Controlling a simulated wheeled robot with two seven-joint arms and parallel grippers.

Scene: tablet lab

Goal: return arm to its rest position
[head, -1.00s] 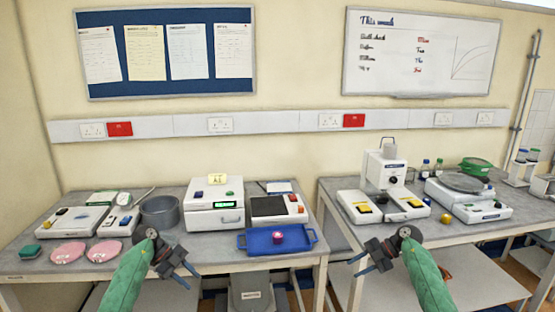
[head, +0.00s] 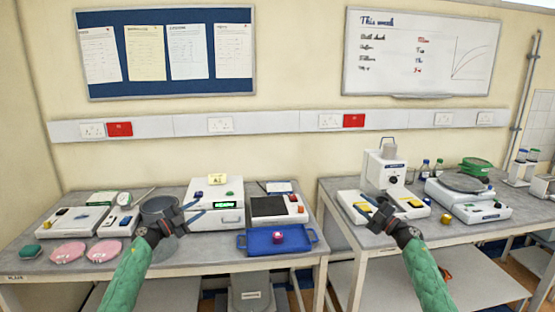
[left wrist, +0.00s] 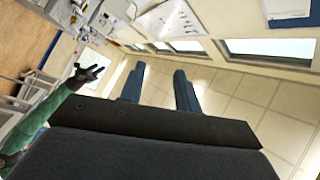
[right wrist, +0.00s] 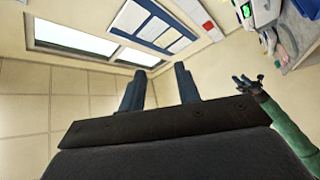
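My left gripper (head: 194,211) is raised in front of the left bench, over the grey round pot and beside the white box with the green display. In the left wrist view its two fingers (left wrist: 160,88) stand apart with nothing between them. My right gripper (head: 366,206) is raised in front of the right bench, its fingers overlapping the white device with yellow and black parts. In the right wrist view its fingers (right wrist: 159,87) stand apart and empty. Both arms, in green sleeves, come up from the bottom edge of the head view.
Pink discs (head: 68,252), a grey pot (head: 160,208) and a white box (head: 216,216) stand nearby. A gap separates the benches.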

